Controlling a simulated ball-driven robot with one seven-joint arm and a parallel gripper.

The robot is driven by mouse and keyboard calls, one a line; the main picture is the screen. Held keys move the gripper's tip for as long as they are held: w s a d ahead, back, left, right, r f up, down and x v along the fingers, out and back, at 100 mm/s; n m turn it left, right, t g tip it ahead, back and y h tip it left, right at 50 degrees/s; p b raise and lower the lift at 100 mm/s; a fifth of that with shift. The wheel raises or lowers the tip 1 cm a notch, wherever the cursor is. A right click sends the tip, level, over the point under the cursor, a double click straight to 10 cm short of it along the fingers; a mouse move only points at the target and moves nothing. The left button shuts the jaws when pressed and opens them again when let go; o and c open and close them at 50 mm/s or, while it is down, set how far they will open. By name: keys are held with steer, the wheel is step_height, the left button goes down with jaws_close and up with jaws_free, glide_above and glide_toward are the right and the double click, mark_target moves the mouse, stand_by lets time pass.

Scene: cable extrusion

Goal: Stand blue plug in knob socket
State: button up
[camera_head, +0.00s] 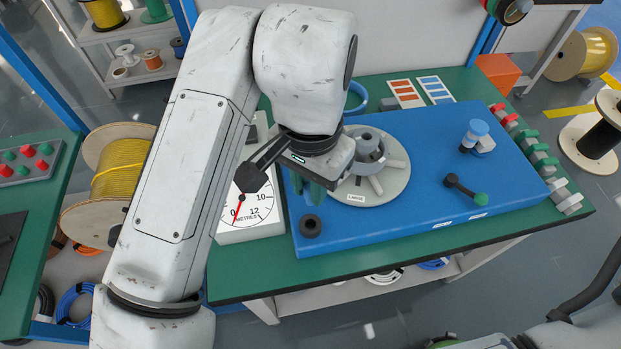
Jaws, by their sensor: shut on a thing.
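My gripper (307,188) is at the left part of the blue board, beside the round grey plate labelled LARGE. Its greenish fingers point down and are partly hidden by my wrist. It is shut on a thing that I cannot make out. A blue-capped cylindrical piece (475,133) stands at the board's right, with a pale part beside it; I cannot tell if this is the blue plug. A black lever with a green knob (480,199) lies in front of it. A black ring (310,226) is at the board's front left. I cannot tell which part is the knob socket.
The blue board (400,222) lies on a green table (250,284). The round grey plate (398,182) carries a grey hub. A dial gauge (250,208) stands left of the board. Red, green and grey pieces line the right edge. The board's front middle is clear.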

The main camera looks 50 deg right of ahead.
steer(key=shift+f+b, duration=3.4)
steer(key=shift+f, duration=1.1)
steer(key=shift+f, duration=0.35)
steer(key=o, duration=0.9)
step_height(320, 180, up, 8)
steer(key=p, duration=0.7)
